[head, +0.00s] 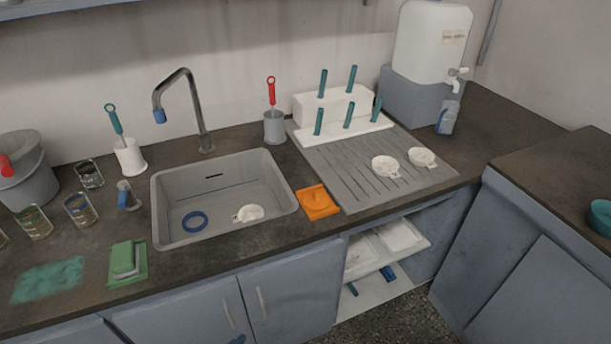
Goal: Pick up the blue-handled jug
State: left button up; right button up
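A small translucent jug (447,117) with blue on it stands at the back right of the counter. It is just below and in front of the tap of the white water container (432,42). It looks upright; its handle is too small to make out clearly. A small grey piece with a blue part (128,196) stands left of the sink, and I cannot tell what it is. Neither of my grippers shows in the head view.
The grey drainboard (340,172) holds two white dishes and a white rack (335,108) with teal-handled tools. The sink (163,222) has a curved faucet (185,105). Glass beakers (80,208) and a grey bucket (28,175) stand left. Counter right of the jug is clear.

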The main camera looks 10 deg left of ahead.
aim_at(449, 112)
jog(key=i+l+u, duration=0.35)
jog(key=l, duration=0.25)
jog(key=i+l+u, duration=0.35)
jog(key=l, duration=0.4)
jog(key=i+l+u, duration=0.2)
jog(key=l, duration=0.2)
